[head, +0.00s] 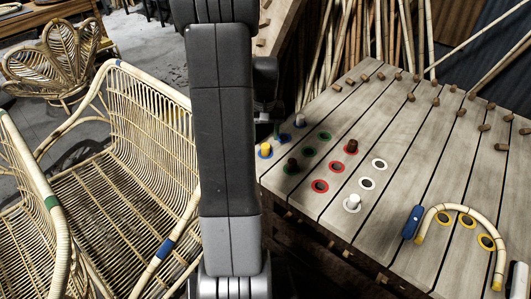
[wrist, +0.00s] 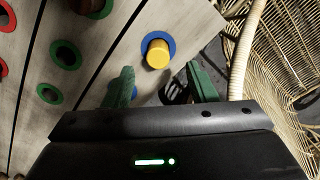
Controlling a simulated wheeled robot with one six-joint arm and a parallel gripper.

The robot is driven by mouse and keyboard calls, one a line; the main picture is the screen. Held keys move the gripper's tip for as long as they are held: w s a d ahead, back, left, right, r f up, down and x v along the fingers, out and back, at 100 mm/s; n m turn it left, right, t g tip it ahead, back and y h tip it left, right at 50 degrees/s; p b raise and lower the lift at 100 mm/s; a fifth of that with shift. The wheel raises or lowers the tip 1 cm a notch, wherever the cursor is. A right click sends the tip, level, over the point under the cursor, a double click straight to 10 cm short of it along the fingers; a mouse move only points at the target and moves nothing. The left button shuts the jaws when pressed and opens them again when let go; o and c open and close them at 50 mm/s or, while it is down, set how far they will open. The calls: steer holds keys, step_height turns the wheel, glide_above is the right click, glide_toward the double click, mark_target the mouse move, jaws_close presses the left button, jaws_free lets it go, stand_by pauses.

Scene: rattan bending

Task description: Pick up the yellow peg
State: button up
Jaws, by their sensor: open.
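The yellow peg (wrist: 158,54) stands in a blue-ringed hole (wrist: 147,40) in the slatted table, at the upper middle of the wrist view. It also shows in the head view (head: 265,150), just right of my arm at the table's left edge. My gripper (wrist: 163,84) is open, with its green fingers apart and nothing held between them. In the wrist view the peg appears beyond the fingertips, roughly centred between them and apart from both. In the head view my arm hides most of the gripper.
A brown peg (head: 292,165) in a green ring stands close by, and another brown peg (head: 352,147) is farther right. A white peg (head: 353,203) stands in front. Curved rattan (head: 450,207) lies at right. A rattan chair (head: 140,130) is at left.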

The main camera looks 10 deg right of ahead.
mark_target(266, 145)
steer(key=shift+s+d+f, duration=0.1)
steer(key=shift+f, duration=2.55)
steer(key=c, duration=1.1)
steer(key=shift+o, duration=0.2)
